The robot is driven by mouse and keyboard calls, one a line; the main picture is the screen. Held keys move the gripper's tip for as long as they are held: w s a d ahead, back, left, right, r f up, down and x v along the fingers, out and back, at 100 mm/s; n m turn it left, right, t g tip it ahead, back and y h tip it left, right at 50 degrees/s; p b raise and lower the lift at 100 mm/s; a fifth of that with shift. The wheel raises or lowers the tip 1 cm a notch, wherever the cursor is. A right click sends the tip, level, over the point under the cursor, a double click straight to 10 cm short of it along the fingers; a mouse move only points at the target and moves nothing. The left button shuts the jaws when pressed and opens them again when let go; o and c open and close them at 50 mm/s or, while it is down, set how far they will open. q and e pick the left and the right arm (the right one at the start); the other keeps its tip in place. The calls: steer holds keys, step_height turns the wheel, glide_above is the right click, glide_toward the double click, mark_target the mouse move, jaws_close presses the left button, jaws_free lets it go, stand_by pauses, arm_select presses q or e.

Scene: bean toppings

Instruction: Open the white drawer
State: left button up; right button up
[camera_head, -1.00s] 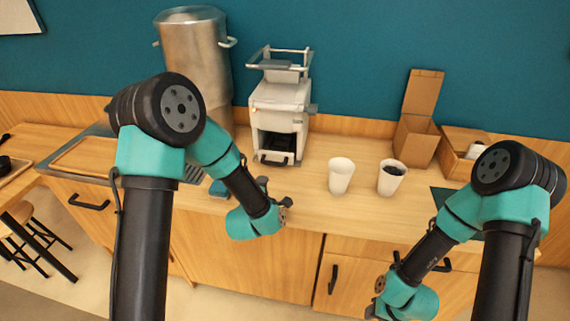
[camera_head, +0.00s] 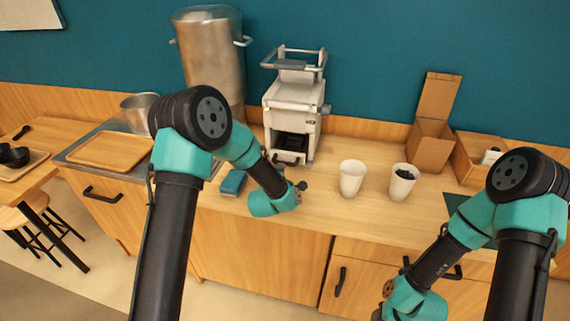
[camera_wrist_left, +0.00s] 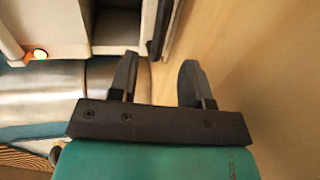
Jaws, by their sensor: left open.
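The white machine (camera_head: 292,108) stands on the counter with a dark open bay low in its front. The white drawer's dark front and handle (camera_head: 285,158) are at the bottom of this bay. In the left wrist view the dark handle (camera_wrist_left: 162,28) stands out from the white housing near the top centre. My left gripper (camera_head: 302,187) is in front of the machine. Its two fingers (camera_wrist_left: 160,82) are apart and empty, just short of the handle, which lines up with the gap between them. My right gripper (camera_head: 379,312) is low at the bottom edge, its fingers mostly cut off.
Two white cups (camera_head: 352,178) (camera_head: 403,183) stand right of the machine, the right one holding dark contents. A blue block (camera_head: 232,182) lies left of my left forearm. A tall steel pot (camera_head: 210,55) stands behind it. Cardboard boxes (camera_head: 431,145) are at the right.

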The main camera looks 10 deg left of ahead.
arm_select(q)
steer(key=x, duration=0.8)
steer(key=shift+w+f, duration=0.1)
steer(key=shift+w, duration=0.05)
jaws_close()
stand_by(0.3)
